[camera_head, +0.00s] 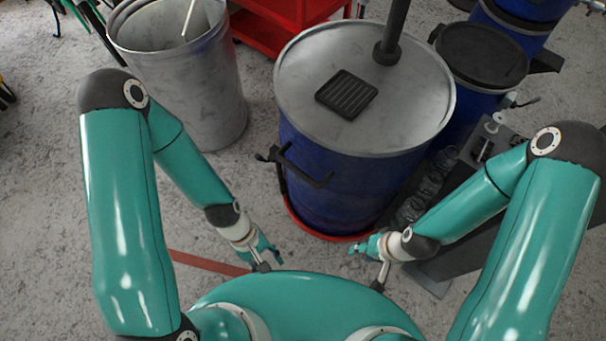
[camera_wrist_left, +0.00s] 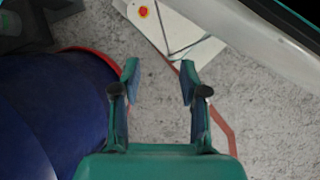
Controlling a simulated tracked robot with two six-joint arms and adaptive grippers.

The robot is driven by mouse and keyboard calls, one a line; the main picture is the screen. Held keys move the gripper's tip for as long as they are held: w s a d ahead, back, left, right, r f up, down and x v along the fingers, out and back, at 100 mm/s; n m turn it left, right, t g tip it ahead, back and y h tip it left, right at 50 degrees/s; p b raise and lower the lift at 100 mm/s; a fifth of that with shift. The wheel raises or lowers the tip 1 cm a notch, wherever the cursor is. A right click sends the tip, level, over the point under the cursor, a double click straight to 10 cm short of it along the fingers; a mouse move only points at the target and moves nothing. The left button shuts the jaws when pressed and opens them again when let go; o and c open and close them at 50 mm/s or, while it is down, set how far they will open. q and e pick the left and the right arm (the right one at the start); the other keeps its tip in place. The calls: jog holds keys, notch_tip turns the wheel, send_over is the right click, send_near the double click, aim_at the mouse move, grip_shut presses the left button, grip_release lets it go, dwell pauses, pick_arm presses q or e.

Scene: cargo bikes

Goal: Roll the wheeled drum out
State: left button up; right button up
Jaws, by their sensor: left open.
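The wheeled drum (camera_head: 340,185) is a large blue drum with a grey metal lid (camera_head: 310,65), standing upright at centre in the head view. A red ring (camera_head: 330,236) runs around its foot; wheels are hidden. A dark handle (camera_head: 305,172) sticks out of its near left side. The drum's blue side also fills the lower left of the left wrist view (camera_wrist_left: 50,120). My left gripper (camera_head: 270,254) is open and empty, in front of the drum and apart from it; its spread fingers show in the wrist view (camera_wrist_left: 159,80). My right gripper (camera_head: 358,249) is near the drum's front right, looking open and empty.
A grey metal bin (camera_head: 185,90) stands left of the drum, and a red cart (camera_head: 275,40) behind. Blue drums with dark lids (camera_head: 482,55) stand at the back right. A dark rack with glass jars (camera_head: 425,185) is close on the drum's right.

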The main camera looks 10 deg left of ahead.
pick_arm(q)
jog(key=w+d+r+n+g+h+b, duration=0.1)
jog(key=w+r+n+h+b, duration=0.4)
jog(key=n, duration=0.6)
jog(key=w+d+r+n+g+h+b, duration=0.1)
jog(key=w+d+r+n+h+b, duration=0.2)
jog(key=w+n+h, duration=0.6)
jog(key=n+t+b, duration=0.9)
jog(key=b, duration=0.3)
send_near(298, 172)
jog(key=shift+h, duration=0.3)
jog(key=x, duration=0.3)
jog(key=f+x, duration=0.1)
jog(key=x, duration=0.6)
jog(key=shift+w+f+b, duration=0.25)
jog(key=shift+w+b, duration=0.05)
jog(key=shift+b, duration=0.05)
grip_shut()
